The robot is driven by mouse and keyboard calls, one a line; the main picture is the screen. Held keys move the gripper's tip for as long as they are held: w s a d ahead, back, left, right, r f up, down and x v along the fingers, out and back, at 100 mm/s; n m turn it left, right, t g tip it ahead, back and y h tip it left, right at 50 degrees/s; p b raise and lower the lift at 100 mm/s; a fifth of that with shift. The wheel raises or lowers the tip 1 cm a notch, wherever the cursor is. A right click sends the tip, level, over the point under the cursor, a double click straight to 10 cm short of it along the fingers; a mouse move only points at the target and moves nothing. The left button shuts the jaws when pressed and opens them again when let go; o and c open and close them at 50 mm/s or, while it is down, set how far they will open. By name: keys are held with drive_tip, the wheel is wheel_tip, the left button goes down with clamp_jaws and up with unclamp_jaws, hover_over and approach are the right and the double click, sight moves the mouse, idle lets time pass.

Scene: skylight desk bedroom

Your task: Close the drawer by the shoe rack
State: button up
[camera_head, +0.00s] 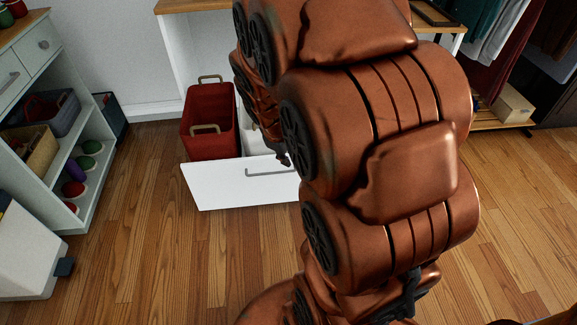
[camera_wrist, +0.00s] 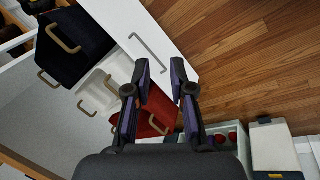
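The drawer (camera_head: 225,188) is pulled out low under the wooden-topped desk, its white front facing me with a grey bar handle (camera_head: 268,172). A red bin (camera_head: 210,115) with tan handles sits in it, with a white bin partly hidden beside it. In the wrist view the drawer front (camera_wrist: 150,30) and its handle (camera_wrist: 148,52) lie just ahead of my gripper (camera_wrist: 160,70). The gripper's fingers are apart with nothing between them. In the head view my arm hides most of the gripper and the drawer's right end; dark fingertips show near the front's top edge.
A low wooden rack (camera_head: 486,122) with a pale box stands right, under hanging clothes. A white shelf unit (camera_head: 97,180) with bins and colored round items stands left. A black bin (camera_wrist: 75,45) and white bin (camera_wrist: 100,88) also sit in the drawer. Wooden floor in front is clear.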

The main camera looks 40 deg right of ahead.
drive_tip(key=w+d+f+n, duration=0.1)
drive_tip(key=w+d+f, duration=0.1)
drive_tip(key=d, duration=0.2)
drive_tip(key=w+d+f+n+t+b, duration=0.1)
drive_tip(key=w+d+f, duration=0.1)
drive_tip(key=w+d, duration=0.1)
drive_tip(key=w+d+f+n+t+h+b, duration=0.1)
drive_tip(key=w+d+f, duration=0.2)
drive_tip(key=d, duration=0.1)
drive_tip(key=shift+d+n, duration=0.3)
clamp_jaws()
drive_tip(key=w+d+f+n+t+b, duration=0.4)
drive_tip(key=w+d+f+n, duration=0.1)
drive_tip(key=d+f, duration=0.45)
wheel_tip(320, 180, down, 12)
drive_tip(key=n+t+y+b, duration=0.3)
drive_tip(key=n+t+y, duration=0.1)
drive_tip(key=n, duration=0.1)
drive_tip(key=s+a+f+n+t+y+b, duration=0.3)
drive_tip(key=s+a+f+t+y, duration=0.1)
drive_tip(key=s+t, duration=0.2)
drive_tip(key=shift+w+d+r+b, duration=0.1)
drive_tip(key=shift+w+b, duration=0.85)
drive_tip(key=shift+w, duration=2.35)
drive_tip(key=shift+w+d+r+b, duration=0.1)
drive_tip(key=shift+w+b, duration=0.85)
drive_tip(key=shift+w, duration=2.3)
